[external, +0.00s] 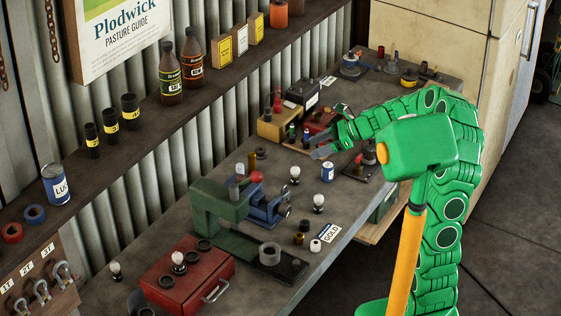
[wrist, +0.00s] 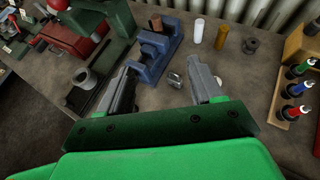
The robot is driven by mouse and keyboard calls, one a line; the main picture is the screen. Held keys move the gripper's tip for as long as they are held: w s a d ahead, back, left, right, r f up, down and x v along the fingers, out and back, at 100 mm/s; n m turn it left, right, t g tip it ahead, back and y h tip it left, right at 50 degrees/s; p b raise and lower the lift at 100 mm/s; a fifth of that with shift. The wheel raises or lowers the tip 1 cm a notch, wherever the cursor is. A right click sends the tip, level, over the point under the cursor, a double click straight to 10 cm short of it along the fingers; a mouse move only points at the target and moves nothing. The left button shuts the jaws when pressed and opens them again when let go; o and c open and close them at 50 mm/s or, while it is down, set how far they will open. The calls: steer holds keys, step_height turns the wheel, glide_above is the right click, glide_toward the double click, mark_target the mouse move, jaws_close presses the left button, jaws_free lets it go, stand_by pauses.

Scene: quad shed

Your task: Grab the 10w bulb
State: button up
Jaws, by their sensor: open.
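Several bulbs with round white tops stand on the bench in the external view. One bulb (external: 295,174) stands right of the blue vise, another bulb (external: 318,203) is nearer the front edge, a third bulb (external: 179,261) is on the red toolbox, and a fourth bulb (external: 115,271) is at lower left. I cannot read any wattage. My gripper (external: 330,133) is over the bench, behind and right of the vise. In the wrist view, my gripper (wrist: 165,66) is open and empty. A small shiny object (wrist: 175,80), possibly a bulb, shows on the bench between its fingers.
The blue vise (external: 267,209) and green press (external: 218,210) stand mid-bench. A red toolbox (external: 187,275) is at lower left. A wooden screwdriver rack (wrist: 292,98) is at right in the wrist view. A blue-white can (external: 327,171) stands near the bulbs. A SOLD card (external: 329,233) lies at the front edge.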

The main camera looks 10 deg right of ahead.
mark_target(319, 203)
steer(key=s+d, duration=0.5)
step_height(319, 203, down, 16)
steer(key=shift+a+r, duration=0.1)
steer(key=shift+a, duration=0.05)
steer(key=shift+x, duration=3.9)
steer(key=shift+w, duration=0.2)
steer(key=shift+c, duration=0.4)
steer(key=c, duration=1)
steer(key=shift+r, duration=0.15)
